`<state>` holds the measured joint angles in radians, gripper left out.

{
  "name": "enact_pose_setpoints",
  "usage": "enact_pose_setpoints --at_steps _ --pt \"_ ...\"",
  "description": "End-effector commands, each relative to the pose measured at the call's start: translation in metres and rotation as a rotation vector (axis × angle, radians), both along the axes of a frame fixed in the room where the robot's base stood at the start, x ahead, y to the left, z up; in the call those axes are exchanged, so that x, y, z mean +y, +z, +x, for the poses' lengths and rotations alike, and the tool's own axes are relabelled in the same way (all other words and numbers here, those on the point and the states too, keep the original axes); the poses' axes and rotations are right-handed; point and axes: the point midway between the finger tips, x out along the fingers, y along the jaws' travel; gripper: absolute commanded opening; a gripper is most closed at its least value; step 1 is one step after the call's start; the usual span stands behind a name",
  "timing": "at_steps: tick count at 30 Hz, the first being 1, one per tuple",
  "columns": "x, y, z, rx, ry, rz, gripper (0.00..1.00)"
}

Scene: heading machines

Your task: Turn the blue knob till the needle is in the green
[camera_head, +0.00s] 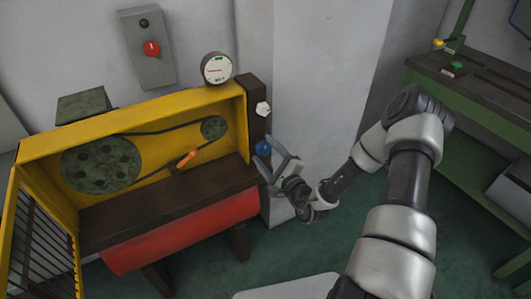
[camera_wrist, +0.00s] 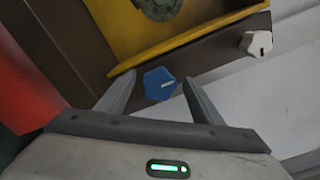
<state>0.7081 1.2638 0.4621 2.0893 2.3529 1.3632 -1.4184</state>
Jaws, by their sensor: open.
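The blue knob (camera_head: 263,148) sits on the dark post at the right end of the yellow machine. In the head view my gripper (camera_head: 272,155) is at the post, reaching in from the right. The round white gauge (camera_head: 217,68) stands on top of the machine. It has a small green patch near its top; its needle is too small to read surely.
A white knob (camera_head: 262,109) is above the blue one on the same post. The yellow guard (camera_head: 40,149) stands open at the left. An orange handle (camera_head: 187,159) is inside the machine. A grey box with a red knob (camera_head: 152,48) hangs on the wall. A green bench (camera_head: 466,82) stands right.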

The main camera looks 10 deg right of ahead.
Motion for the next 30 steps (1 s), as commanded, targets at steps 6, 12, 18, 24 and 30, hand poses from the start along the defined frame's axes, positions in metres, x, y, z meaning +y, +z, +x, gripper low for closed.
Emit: enact_pose_setpoints --at_steps 6,12,18,24,30 --pt "0.0004 -0.0001 0.0018 0.001 -0.001 0.0 0.61" --pt "0.0002 -0.0002 0.0015 0.001 -0.001 0.0 0.39" --pt "0.0002 -0.0002 0.0014 0.001 -0.001 0.001 0.19" --pt "-0.0002 0.0009 0.0014 0.009 -0.001 0.027 0.19" --pt "-0.0006 0.0021 0.0013 0.04 -0.002 0.12 0.19"
